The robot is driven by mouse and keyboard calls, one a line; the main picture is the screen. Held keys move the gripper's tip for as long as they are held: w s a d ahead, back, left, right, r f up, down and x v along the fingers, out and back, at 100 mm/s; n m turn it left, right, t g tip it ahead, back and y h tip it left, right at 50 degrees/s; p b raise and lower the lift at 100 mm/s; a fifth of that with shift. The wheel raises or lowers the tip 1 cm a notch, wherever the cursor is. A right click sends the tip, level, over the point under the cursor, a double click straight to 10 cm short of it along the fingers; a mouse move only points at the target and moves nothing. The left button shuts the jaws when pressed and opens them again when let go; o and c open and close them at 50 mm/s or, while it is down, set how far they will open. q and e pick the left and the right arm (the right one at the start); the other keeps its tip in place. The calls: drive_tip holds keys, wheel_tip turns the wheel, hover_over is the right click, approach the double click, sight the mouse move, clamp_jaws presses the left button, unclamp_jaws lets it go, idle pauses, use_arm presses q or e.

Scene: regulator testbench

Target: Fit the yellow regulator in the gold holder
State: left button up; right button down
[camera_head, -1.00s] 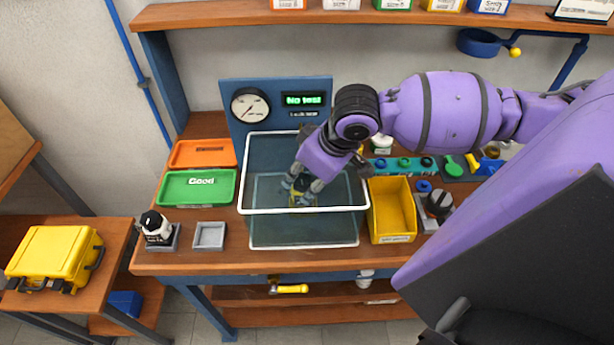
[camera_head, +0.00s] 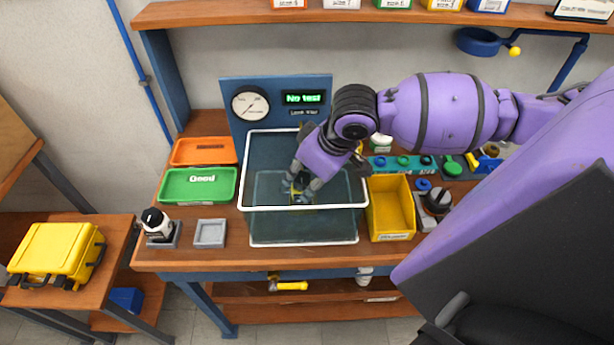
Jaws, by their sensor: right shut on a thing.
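My right gripper (camera_head: 302,186) reaches down into the clear tank with white rims. Its fingers are shut on a small part with yellow and dark areas, the yellow regulator (camera_head: 301,197), low inside the tank. The fingers and the tank wall hide much of the regulator. The gold holder cannot be made out; it may be beneath the regulator, hidden by the gripper. My left gripper is not in view.
The tank (camera_head: 303,243) stands before a blue panel (camera_head: 241,128) with a gauge and a "No test" display. Orange (camera_head: 185,158) and green (camera_head: 180,186) trays lie left, a yellow bin (camera_head: 391,226) right. A grey square tray (camera_head: 210,240) sits at the front left.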

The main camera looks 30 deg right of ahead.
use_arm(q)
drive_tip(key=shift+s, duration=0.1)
use_arm(e)
drive_tip(key=c, duration=1.5)
unclamp_jaws()
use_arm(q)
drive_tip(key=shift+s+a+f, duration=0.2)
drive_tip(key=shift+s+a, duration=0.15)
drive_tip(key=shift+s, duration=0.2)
use_arm(e)
drive_tip(key=o, duration=0.4)
